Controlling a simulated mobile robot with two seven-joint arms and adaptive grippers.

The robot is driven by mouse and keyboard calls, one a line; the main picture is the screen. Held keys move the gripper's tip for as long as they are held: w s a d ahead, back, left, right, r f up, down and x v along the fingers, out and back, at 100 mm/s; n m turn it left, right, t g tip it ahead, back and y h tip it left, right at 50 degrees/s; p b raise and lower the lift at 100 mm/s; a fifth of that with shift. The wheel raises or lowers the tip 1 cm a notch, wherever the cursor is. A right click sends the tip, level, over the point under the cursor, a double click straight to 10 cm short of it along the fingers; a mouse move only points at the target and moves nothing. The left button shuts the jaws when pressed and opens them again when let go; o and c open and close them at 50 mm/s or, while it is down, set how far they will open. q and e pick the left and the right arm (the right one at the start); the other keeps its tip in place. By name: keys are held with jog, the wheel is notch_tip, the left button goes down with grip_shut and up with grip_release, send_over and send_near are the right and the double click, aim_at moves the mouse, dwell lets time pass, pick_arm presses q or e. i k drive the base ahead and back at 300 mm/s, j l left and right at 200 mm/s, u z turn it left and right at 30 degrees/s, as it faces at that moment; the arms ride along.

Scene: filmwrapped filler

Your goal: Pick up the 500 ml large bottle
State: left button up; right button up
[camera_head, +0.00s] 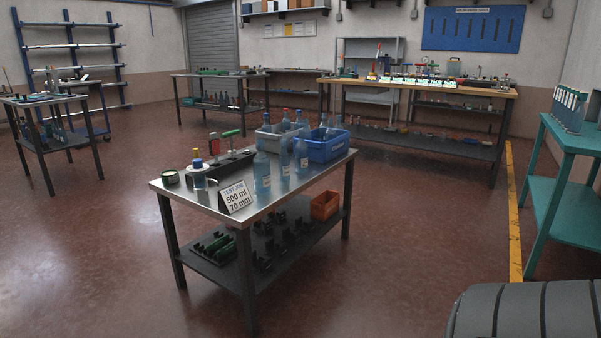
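Several clear blue bottles stand on the near metal-topped table (215,200). The front bottle (262,176) looks the largest. A second bottle (284,160) and a third bottle (302,157) stand just right of it, with pale labels. More bottles sit in a grey bin (268,142) and a blue bin (325,149) behind them. Labels are too small to read, so I cannot tell which is 500 ml. A white sign (236,197) on the front edge reads "TEST JOB 500 ml 70 mm". Neither of my grippers is in view.
A blue-and-yellow-topped device (198,174), a small tin (170,177) and a black rack (228,162) share the tabletop. An orange bin (325,205) is on the lower shelf. A teal bench (566,200) stands right, a dark ribbed shape (525,312) lower right. Floor around the table is clear.

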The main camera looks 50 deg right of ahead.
aim_at(262, 174)
jog(key=z, duration=1.35)
